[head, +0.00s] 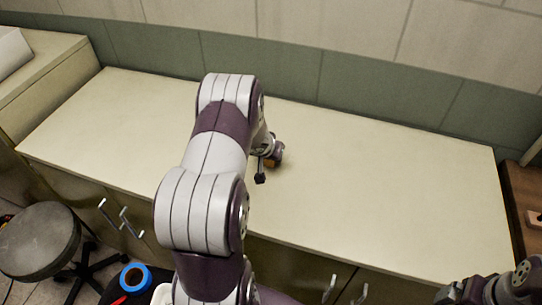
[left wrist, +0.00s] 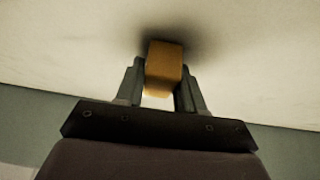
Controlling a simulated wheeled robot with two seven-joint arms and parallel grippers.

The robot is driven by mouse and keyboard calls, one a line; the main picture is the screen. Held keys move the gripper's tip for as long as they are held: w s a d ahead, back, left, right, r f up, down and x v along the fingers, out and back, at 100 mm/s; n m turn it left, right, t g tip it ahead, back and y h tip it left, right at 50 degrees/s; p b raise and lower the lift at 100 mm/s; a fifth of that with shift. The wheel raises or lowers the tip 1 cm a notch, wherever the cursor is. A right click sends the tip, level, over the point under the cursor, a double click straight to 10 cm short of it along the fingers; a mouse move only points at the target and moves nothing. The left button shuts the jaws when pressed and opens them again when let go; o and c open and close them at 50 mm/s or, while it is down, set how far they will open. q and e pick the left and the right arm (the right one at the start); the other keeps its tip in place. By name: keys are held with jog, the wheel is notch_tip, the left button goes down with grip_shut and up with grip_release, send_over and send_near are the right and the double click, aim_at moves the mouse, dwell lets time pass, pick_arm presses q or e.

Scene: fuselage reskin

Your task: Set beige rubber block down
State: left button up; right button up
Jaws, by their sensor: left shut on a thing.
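The beige rubber block (left wrist: 164,62) shows orange-tan in the left wrist view, between the two dark fingers of my left gripper (left wrist: 161,80). The gripper is shut on it. The block's far end is at or very close to the pale countertop (left wrist: 255,75), with a dark shadow around it; I cannot tell whether it touches. In the head view my left gripper (head: 264,168) is low over the middle of the counter, and my arm hides most of it and the block. Part of my right arm shows at the lower right corner; its fingers cannot be made out.
The long cream countertop (head: 390,180) is bare to the left and right of my left arm. A green-grey wall band (head: 350,80) runs behind it. A round stool (head: 40,240) and a blue tape roll (head: 135,278) are below at the left. A brown wooden surface (head: 522,205) adjoins at right.

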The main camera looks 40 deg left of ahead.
pick_arm(q)
jog(key=shift+w+a, duration=0.1)
jog(key=shift+w, duration=0.05)
jog(key=o, duration=0.6)
jog(key=shift+f, duration=0.2)
jog(key=o, duration=0.5)
jog(key=shift+r, duration=0.1)
jog(key=shift+c, duration=0.2)
